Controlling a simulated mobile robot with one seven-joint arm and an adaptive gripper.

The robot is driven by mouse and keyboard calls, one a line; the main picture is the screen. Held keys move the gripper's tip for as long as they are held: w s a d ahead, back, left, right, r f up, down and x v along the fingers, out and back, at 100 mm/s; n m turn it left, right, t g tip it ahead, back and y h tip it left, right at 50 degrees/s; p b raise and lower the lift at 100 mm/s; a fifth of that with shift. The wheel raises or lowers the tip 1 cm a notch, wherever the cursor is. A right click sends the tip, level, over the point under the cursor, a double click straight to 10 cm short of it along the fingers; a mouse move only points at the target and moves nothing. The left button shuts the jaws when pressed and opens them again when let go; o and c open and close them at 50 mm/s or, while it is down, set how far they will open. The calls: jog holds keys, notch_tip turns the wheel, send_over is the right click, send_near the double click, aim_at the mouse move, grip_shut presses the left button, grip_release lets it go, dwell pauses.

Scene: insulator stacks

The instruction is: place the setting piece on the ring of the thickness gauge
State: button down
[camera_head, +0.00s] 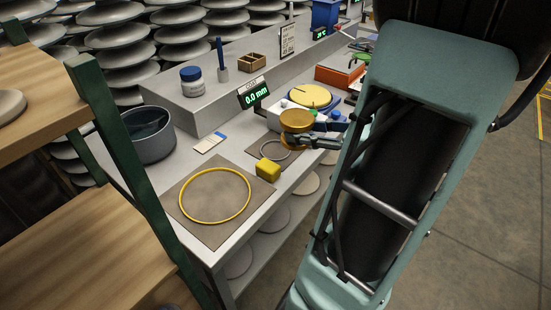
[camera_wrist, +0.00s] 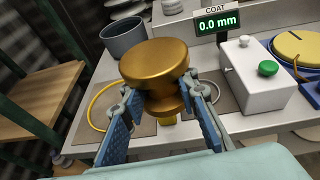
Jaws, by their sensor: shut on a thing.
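My gripper (camera_head: 305,139) is shut on a brass-coloured, spool-shaped setting piece with a wide round top, held upright above the bench. The setting piece (camera_wrist: 155,62) fills the middle of the wrist view, between the blue-padded fingers of my gripper (camera_wrist: 165,105). The thickness gauge shows as a display (camera_head: 255,97) reading COAT 0.0 mm and a white box (camera_wrist: 250,75) with a green button. A thin grey ring (camera_head: 263,146) lies on a small brown mat in front of the display, left of and below the piece. My fingers and the piece hide part of this area in the wrist view.
A yellow block (camera_head: 268,167) stands beside the grey ring. A large yellow ring (camera_head: 182,205) lies on a brown mat (camera_head: 210,237) nearer the bench end. A grey pot (camera_head: 152,143), a yellow disc (camera_head: 309,95) on blue and a wooden shelf (camera_head: 95,235) stand around.

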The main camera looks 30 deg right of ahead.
jog(key=s+d, duration=0.1)
jog(key=s, duration=0.1)
jog(key=b, duration=0.4)
send_over(280, 153)
jog(key=shift+m+h, duration=0.3)
jog(key=shift+m, duration=0.1)
jog(key=f, duration=0.6)
jog(key=s+f, duration=0.1)
jog(key=f, duration=0.2)
jog(key=shift+w+f, duration=0.35)
jog(key=shift+f, duration=0.05)
jog(key=shift+w+f+b, duration=0.1)
jog(key=shift+f+b, duration=0.6)
jog(key=shift+f, duration=0.85)
jog(key=shift+f, duration=0.2)
jog(key=c, duration=1.5)
grip_release()
